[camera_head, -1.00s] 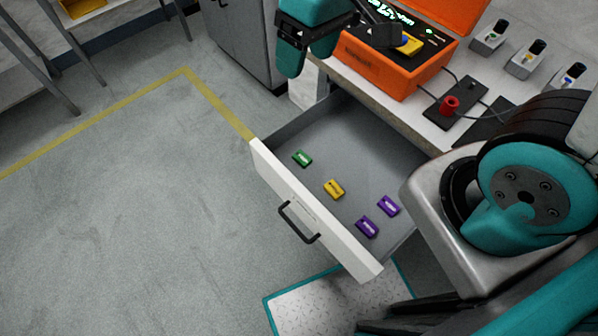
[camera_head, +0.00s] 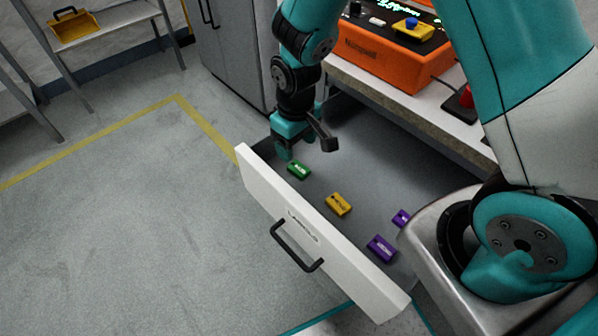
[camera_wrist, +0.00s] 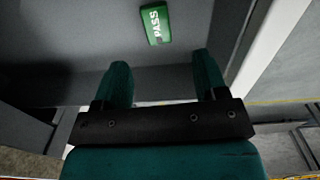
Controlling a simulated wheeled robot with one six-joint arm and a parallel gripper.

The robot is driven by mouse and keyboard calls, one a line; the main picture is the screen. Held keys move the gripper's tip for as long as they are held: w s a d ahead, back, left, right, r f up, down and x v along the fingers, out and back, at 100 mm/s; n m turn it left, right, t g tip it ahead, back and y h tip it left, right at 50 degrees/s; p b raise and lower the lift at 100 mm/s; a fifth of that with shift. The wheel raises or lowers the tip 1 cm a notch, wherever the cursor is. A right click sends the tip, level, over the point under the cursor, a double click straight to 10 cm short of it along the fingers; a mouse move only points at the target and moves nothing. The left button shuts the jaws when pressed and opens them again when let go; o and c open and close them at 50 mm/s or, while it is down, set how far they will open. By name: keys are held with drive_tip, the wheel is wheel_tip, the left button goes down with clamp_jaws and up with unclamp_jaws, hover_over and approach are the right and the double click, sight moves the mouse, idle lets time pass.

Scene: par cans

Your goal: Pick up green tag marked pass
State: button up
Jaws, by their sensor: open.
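The green tag (camera_head: 299,170) lies flat on the floor of the open drawer (camera_head: 262,178), near its front left corner. In the wrist view the green tag (camera_wrist: 155,25) reads PASS and lies beyond the fingertips, slightly left of the middle line between them. My gripper (camera_head: 296,150) reaches down over the drawer just behind the green tag. In the wrist view my gripper (camera_wrist: 163,78) has its two teal fingers apart, with nothing between them. The tag and fingers do not appear to touch.
A yellow tag (camera_head: 338,204) and two purple tags (camera_head: 382,248) lie farther right in the drawer. The drawer's white front with a black handle (camera_head: 297,246) stands close to the green tag. An orange device (camera_head: 385,55) sits on the bench above.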

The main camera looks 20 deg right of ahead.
sight(298, 168)
drive_tip(key=f+b, duration=0.1)
drive_tip(key=f, duration=0.7)
drive_tip(key=shift+d, duration=0.2)
drive_tip(key=c, duration=1)
